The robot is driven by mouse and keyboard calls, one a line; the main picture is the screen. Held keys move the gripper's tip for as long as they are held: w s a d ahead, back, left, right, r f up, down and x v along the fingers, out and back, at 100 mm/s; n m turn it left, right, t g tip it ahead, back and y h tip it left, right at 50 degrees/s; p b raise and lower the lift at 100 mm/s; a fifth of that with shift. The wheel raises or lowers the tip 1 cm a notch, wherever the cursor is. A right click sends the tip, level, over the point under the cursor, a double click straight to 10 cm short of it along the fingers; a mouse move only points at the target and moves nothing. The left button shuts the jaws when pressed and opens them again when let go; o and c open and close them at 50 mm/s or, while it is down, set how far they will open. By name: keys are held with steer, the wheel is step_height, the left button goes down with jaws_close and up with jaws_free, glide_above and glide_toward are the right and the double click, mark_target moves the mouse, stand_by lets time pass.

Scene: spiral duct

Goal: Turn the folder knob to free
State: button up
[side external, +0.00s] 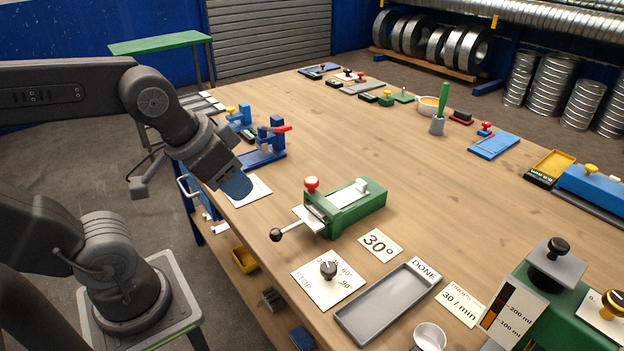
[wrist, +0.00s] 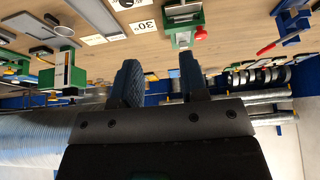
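A black-and-silver knob (side external: 328,269) sits on a white plate with the words STOP, 30°, 60° and 90°, at the table's front edge. I cannot make out the word free on it. Behind it stands a green bending device (side external: 350,207) with a red knob (side external: 312,184) on top and a black-ball lever (side external: 277,234). The device also shows upside down in the wrist view (wrist: 181,20). My gripper (side external: 237,188) is above the table's left edge, left of the device and apart from it. In the wrist view its blue fingers (wrist: 160,70) are apart with nothing between them.
A 30° card (side external: 380,244) and a grey DONE tray (side external: 388,303) lie right of the dial plate. A blue clamp with a red handle (side external: 265,143) stands behind my gripper. A green machine (side external: 545,285) fills the front right. The table's middle is clear.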

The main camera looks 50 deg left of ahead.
steer(key=shift+o, duration=0.8)
steer(key=shift+w+r, duration=0.15)
steer(key=shift+o, duration=1.1)
steer(key=w+a+r+m+g, duration=0.1)
steer(key=w+a+m, duration=0.1)
steer(key=w, duration=0.3)
steer(key=w+a+r+m+g, duration=0.1)
steer(key=w+m+g, duration=0.1)
steer(key=w, duration=0.4)
steer(key=shift+a+r+m, duration=0.3)
steer(key=shift+a, duration=0.05)
steer(key=m+g, duration=0.3)
steer(key=m, duration=0.1)
glide_above(311, 180)
step_height(311, 180, down, 4)
step_height(311, 180, down, 13)
steer(key=shift+f, duration=0.1)
steer(key=c, duration=0.9)
